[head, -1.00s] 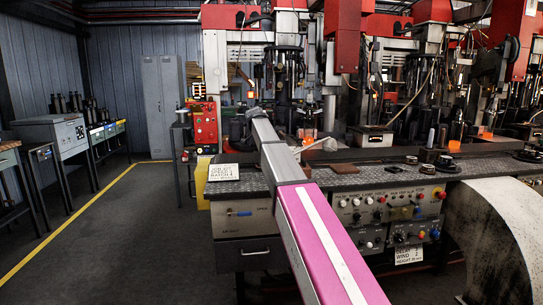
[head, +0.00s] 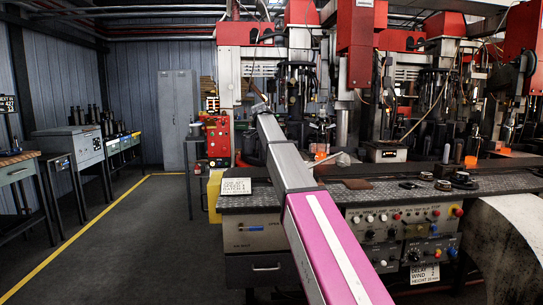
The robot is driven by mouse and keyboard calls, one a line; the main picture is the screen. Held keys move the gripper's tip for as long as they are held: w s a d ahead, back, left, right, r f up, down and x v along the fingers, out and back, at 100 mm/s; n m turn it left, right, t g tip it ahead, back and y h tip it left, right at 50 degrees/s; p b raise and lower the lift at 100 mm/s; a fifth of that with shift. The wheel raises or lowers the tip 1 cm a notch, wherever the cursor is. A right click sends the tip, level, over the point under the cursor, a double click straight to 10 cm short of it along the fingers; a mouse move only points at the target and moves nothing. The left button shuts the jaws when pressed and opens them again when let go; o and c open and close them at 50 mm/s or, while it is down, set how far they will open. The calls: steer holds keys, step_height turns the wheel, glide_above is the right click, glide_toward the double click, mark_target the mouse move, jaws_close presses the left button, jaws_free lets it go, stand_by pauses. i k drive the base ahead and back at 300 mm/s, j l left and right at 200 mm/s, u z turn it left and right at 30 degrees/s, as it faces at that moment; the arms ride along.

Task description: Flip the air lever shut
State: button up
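The air lever (head: 254,229) is a small blue handle on the grey front panel (head: 240,242) of the machine bench, left of my arm in the head view. It looks to lie roughly sideways, beside a small label that seems to read OPEN. Its exact angle is too small to tell. My pink and grey arm reaches up and away from the bottom of the view, passing just right of the panel. Its far grey end is above the bench, near the machine columns. My gripper's fingers cannot be made out. Nothing visible touches the lever.
A drawer (head: 266,267) is below the panel. A knob panel (head: 400,232) and a pale curved guard (head: 503,250) stand to the right. A placard (head: 235,186) is on the bench's left corner. The floor (head: 140,255) to the left is open, with a yellow line.

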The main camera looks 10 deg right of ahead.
mark_target(251, 229)
steer(key=k, duration=1)
